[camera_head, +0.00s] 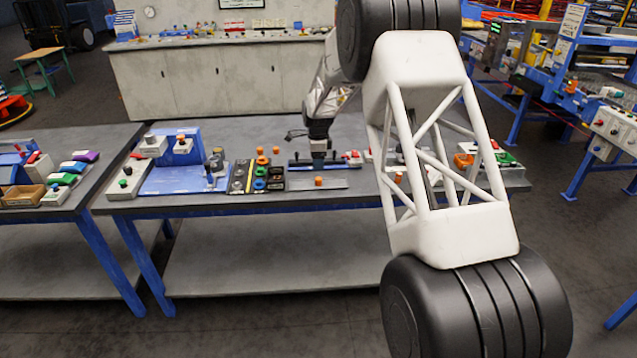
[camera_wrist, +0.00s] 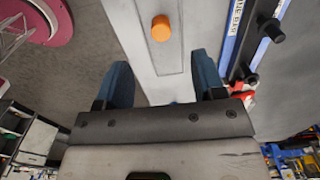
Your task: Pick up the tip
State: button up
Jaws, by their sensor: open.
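A small orange cylindrical piece, which looks like the tip (camera_wrist: 161,27), stands on a pale grey plate (camera_wrist: 146,58). It also shows in the head view (camera_head: 318,181), near the front of the workbench. My gripper (camera_wrist: 163,75) has its two blue fingers spread apart with nothing between them. The orange piece lies beyond the fingertips, roughly centred between them in the wrist view.
A blue-edged bar with black knobs (camera_wrist: 268,29) runs beside the plate. On the workbench (camera_head: 240,133), a black tray with coloured rings (camera_head: 260,184) and a blue fixture (camera_head: 160,181) stand to the left. Switch boxes (camera_head: 465,160) stand to the right, partly behind my arm.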

aim_at(319, 179)
dwell(0.3)
jog(key=shift+f, duration=1.3)
jog(key=shift+d+f, duration=0.15)
jog(key=shift+f, duration=2.45)
jog(key=c, duration=1)
jog(key=shift+r, duration=0.1)
